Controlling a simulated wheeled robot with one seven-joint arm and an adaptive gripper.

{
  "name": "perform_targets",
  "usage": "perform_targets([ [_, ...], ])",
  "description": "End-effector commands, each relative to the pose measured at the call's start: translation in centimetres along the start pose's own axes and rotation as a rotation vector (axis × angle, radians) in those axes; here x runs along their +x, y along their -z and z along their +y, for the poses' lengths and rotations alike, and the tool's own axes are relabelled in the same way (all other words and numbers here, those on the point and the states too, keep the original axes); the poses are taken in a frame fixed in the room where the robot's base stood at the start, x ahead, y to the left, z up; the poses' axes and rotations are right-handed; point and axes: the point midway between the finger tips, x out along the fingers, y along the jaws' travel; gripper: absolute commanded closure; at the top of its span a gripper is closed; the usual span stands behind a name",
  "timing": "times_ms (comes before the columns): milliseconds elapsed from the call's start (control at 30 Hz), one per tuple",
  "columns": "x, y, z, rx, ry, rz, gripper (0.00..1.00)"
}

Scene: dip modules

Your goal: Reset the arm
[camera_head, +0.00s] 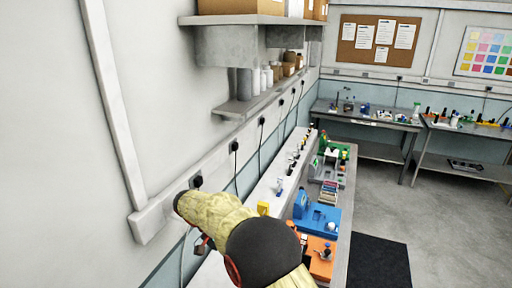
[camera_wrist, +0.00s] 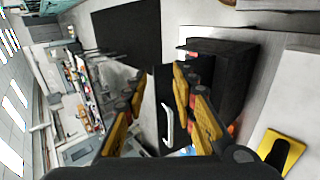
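My arm, in a yellow cover with a dark joint, shows at the bottom centre of the head view, raised near the left wall and beside the bench (camera_head: 347,215). My gripper (camera_wrist: 159,78) shows in the wrist view with its two yellow-and-black fingers spread apart. It is open, and I see nothing held between the fingers. The wrist view is turned on its side. Behind the fingers is a black box-like thing (camera_wrist: 228,75) with a pale handle-like bar. The gripper cannot be made out clearly in the head view.
On the bench are a blue device (camera_head: 316,218), an orange device (camera_head: 321,262) and a green device (camera_head: 331,148). A wall shelf (camera_head: 262,92) holds bottles and boxes. A dark floor mat (camera_head: 380,262) lies right of the bench. The grey floor (camera_head: 440,220) is open there. More tables (camera_head: 365,122) stand at the back.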

Motion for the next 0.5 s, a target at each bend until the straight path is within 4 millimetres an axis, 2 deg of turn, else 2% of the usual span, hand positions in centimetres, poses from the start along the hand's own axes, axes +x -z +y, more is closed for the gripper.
perform_targets([
  [167, 0.0, 0.2, -0.3, -0.055, 0.011, 0.007, 0.73],
  [300, 0.1, 0.5, -1.5, -0.138, 0.053, 0.023, 0.73],
  [500, 2.2, -0.5, -4.0, -0.315, 0.107, 0.025, 0.73],
])
